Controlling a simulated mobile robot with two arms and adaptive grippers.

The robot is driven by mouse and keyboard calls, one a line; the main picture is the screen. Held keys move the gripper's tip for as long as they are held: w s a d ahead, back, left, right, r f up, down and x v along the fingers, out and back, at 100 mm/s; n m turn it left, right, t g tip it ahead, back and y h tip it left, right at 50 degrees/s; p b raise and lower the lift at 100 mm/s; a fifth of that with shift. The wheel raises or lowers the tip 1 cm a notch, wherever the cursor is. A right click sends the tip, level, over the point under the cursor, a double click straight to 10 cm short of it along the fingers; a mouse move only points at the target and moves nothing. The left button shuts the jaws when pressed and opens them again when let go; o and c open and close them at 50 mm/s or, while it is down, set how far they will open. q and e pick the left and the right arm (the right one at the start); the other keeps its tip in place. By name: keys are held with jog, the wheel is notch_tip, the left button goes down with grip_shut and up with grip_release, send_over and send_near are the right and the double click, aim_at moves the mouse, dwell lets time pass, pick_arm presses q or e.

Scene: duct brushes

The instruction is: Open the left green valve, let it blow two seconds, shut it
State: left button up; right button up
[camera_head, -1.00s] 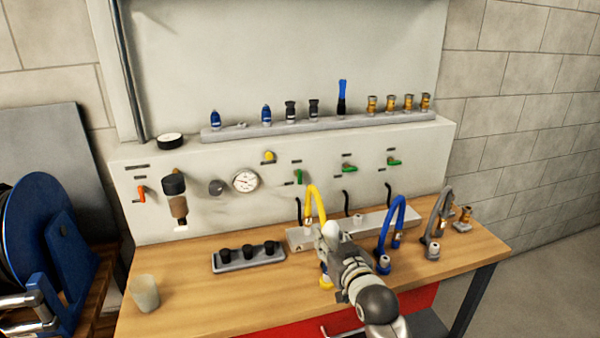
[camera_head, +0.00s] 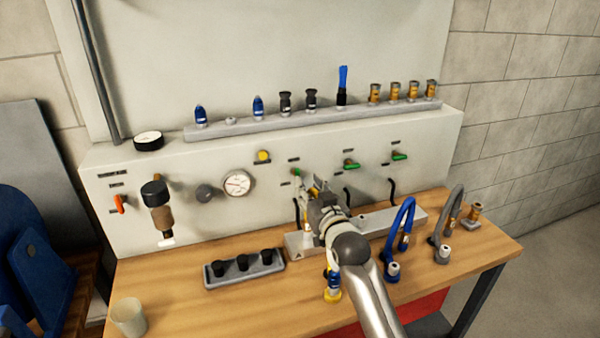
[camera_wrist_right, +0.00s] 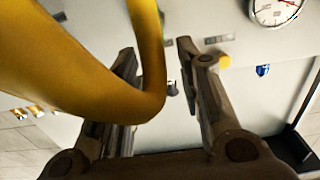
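The left green valve (camera_head: 296,172) is on the front panel, right of the gauge; only a small green part shows, the rest hidden by my right gripper (camera_head: 312,188). That gripper is in front of the panel, close to the valve; I cannot tell whether they touch. In the right wrist view, the gripper's two fingers (camera_wrist_right: 165,95) stand apart, with no held object visible. The valve's handle is not clear in that view. My left gripper is not in view.
A yellow hose (camera_wrist_right: 140,90) arcs close across the right wrist view. The gauge (camera_head: 237,183) and yellow button (camera_head: 263,156) are left of the valve. Other green valves (camera_head: 351,165) (camera_head: 400,157) are right. A blue hose (camera_head: 404,220) and black-plug tray (camera_head: 245,272) stand on the bench.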

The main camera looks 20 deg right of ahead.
aim_at(299, 172)
jog(key=w, duration=0.3)
jog(key=shift+w+a+f, duration=0.1)
jog(key=w, duration=0.3)
jog(key=shift+w+p, duration=0.2)
jog(key=shift+p, duration=0.2)
jog(key=shift+w, duration=0.45)
jog(key=shift+s, duration=0.1)
jog(key=shift+c, duration=0.5)
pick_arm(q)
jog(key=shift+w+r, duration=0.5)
pick_arm(e)
grip_shut()
